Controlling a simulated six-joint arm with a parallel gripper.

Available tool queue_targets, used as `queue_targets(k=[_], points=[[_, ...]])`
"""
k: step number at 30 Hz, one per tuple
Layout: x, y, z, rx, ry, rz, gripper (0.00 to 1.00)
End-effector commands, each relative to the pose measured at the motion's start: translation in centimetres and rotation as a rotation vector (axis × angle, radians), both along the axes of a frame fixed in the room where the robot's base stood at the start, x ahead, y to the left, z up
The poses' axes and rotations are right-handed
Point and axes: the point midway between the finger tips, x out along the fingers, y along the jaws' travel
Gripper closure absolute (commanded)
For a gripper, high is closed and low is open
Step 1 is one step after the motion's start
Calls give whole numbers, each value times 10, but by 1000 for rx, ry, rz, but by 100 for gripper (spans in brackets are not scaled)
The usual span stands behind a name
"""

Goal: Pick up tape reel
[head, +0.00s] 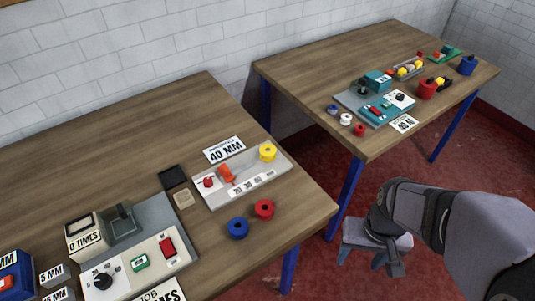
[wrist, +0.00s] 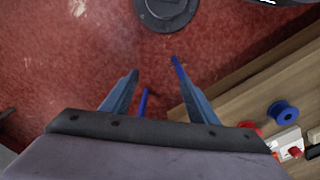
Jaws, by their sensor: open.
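On the near table, a blue reel (head: 237,229) and a red reel (head: 264,209) lie close together in front of a grey tray. A yellow reel (head: 267,152) sits at the right end of that tray. Which one is the tape reel I cannot tell. My gripper (head: 394,268) hangs beyond the table's right edge, over the red floor, apart from every reel. In the wrist view my gripper (wrist: 154,68) has its fingers spread with nothing between them. There the blue reel (wrist: 283,113) is to the right, and the red reel (wrist: 250,127) is partly hidden.
The grey tray (head: 222,195) has a "40 MM" card behind it. A machine with a red switch (head: 150,250) stands at left. A second table (head: 330,68) at the back right holds small reels and devices. Bare wood lies around the near reels.

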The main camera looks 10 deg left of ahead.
Motion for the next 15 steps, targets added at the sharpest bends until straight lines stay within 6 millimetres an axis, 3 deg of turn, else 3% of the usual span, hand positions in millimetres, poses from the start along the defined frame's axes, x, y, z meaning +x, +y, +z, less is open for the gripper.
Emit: queue_targets(k=[10, 15], points=[[2, 1, -1, 1, -5, 3, 41], [25, 11, -8, 9, -68, 31, 41]])
